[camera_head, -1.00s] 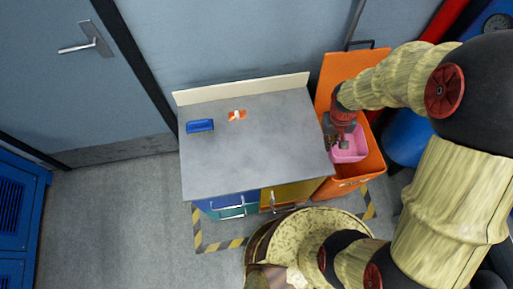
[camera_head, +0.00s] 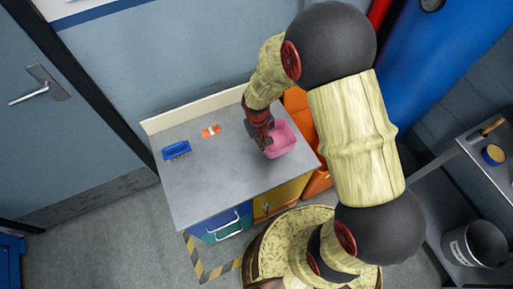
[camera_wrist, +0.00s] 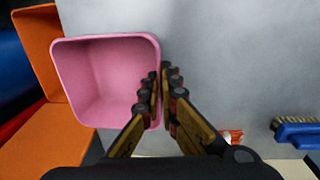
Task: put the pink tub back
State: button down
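The pink tub (camera_head: 283,138) is at the right part of the grey worktop (camera_head: 215,185), near its right edge. In the wrist view the tub (camera_wrist: 100,75) is upright, open at the top and empty. My gripper (camera_head: 267,143) is at the tub's left wall. In the wrist view my gripper's fingers (camera_wrist: 162,95) are close together on either side of that wall, pinching it. I cannot tell whether the tub's base touches the worktop or hangs just above it.
A blue brush (camera_head: 176,150) and a small orange-and-white item (camera_head: 211,131) lie at the worktop's back left. The orange bin (camera_head: 316,182) stands against the right side, partly behind my arm. The worktop's middle and front are clear. A grey bucket (camera_head: 475,245) is far right.

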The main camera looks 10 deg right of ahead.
jog(key=shift+w+a+f+b, duration=0.3)
jog(key=shift+w+f, duration=0.05)
jog(key=shift+f, duration=0.65)
jog(key=shift+w+a+f+b, duration=0.25)
jog(key=shift+w+a+f, duration=0.05)
jog(key=shift+f, duration=0.75)
jog(key=shift+w+a+f+b, duration=0.3)
jog(key=shift+w+f, duration=0.05)
jog(key=shift+f, duration=0.65)
jog(key=shift+f, duration=0.2)
jog(key=c, duration=2)
grip_release()
jog(key=shift+c, duration=0.2)
jog(key=shift+r, duration=0.1)
